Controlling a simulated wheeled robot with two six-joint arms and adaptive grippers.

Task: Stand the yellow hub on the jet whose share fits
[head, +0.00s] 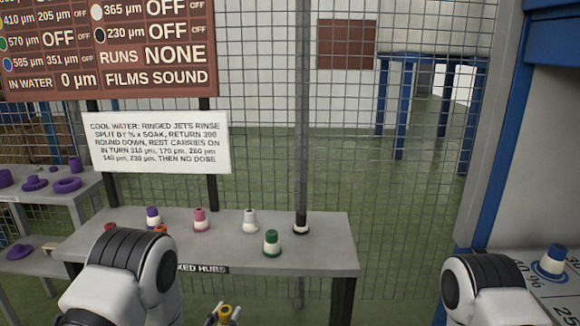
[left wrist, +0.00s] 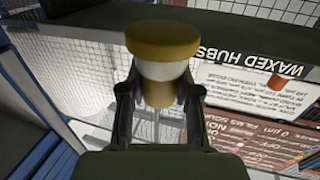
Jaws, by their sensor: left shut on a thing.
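The yellow hub (head: 224,314) is at the bottom edge of the head view, in front of the shelf labelled for waxed hubs. My left gripper (left wrist: 158,98) is shut on this hub (left wrist: 163,42), which shows a yellow cap, a pale band and a yellow lower part in the left wrist view. A blue hub (head: 552,263) stands at the right on a pale surface printed with percent figures, partly cut off. Whether a jet lies under it cannot be made out. My right arm shows at the lower right, but its gripper is out of view.
The waxed hubs shelf (head: 325,252) carries pink (head: 199,219), white (head: 249,221), green (head: 271,243), black (head: 301,222) and purple (head: 152,217) hubs. A rinse sign (head: 156,143) and dark board (head: 110,45) stand behind. Mesh fence closes the back. Purple parts fill the left shelves.

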